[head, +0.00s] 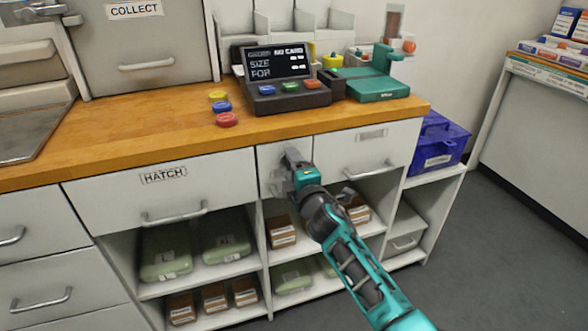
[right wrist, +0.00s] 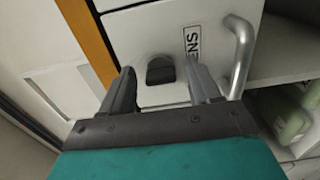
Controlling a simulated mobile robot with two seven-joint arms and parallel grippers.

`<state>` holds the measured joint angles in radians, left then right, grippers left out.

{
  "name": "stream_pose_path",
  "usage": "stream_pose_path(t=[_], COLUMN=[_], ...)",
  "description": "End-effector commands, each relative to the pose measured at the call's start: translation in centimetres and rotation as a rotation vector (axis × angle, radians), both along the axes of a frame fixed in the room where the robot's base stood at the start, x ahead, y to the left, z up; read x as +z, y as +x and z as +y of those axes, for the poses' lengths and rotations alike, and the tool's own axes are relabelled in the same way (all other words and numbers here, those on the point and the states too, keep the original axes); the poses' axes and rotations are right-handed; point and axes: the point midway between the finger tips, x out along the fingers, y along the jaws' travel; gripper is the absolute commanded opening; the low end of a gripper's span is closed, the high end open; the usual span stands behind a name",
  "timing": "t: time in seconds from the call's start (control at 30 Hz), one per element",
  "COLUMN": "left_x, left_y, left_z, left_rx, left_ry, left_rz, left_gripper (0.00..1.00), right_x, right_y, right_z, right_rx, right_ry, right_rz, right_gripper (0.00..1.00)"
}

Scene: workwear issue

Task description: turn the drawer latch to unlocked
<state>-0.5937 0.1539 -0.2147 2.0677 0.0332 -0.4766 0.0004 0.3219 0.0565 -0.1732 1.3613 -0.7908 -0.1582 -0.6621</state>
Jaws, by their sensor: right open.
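The drawer latch is a small dark knob (right wrist: 160,69) on a white drawer front (right wrist: 145,28). In the right wrist view it sits between my right gripper's two fingers (right wrist: 160,80). The fingers are open, one on each side of the knob with gaps; I cannot tell whether it is turned to locked or unlocked. In the head view my right gripper (head: 292,162) is at the narrow drawer front (head: 270,157) under the worktop and hides the latch. My left gripper is not in view.
A label partly hidden by a finger, ending "ENS" (right wrist: 191,39), and a metal handle (right wrist: 241,52) lie right of the latch in the wrist view. The wooden worktop (head: 150,127) overhangs the drawers. A HATCH drawer (head: 110,192) is to the left, open shelves below.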

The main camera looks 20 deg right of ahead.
Motion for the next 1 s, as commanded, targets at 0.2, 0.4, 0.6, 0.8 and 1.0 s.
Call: stream_pose_path(t=[0.2, 0.4, 0.6, 0.8, 1.0], left_x=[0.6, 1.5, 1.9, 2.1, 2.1], left_y=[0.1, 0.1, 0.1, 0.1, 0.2], left_z=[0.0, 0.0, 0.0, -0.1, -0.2], left_rx=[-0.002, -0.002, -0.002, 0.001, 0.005], left_ry=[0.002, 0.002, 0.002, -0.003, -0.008], left_rz=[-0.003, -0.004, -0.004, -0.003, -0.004], left_gripper=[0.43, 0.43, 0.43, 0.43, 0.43], right_x=[0.0, 0.1, -0.1, -0.1, 0.0], right_y=[-1.6, -5.4, -9.3, -11.9, -12.9], right_z=[-0.1, -0.2, -0.3, -0.4, -0.4], right_rx=[0.000, 0.001, 0.000, 0.000, 0.000], right_ry=[-0.001, 0.000, 0.001, 0.000, 0.000], right_rz=[0.002, 0.002, 0.003, 0.002, 0.001], right_gripper=[0.62, 0.62, 0.62, 0.62, 0.62])
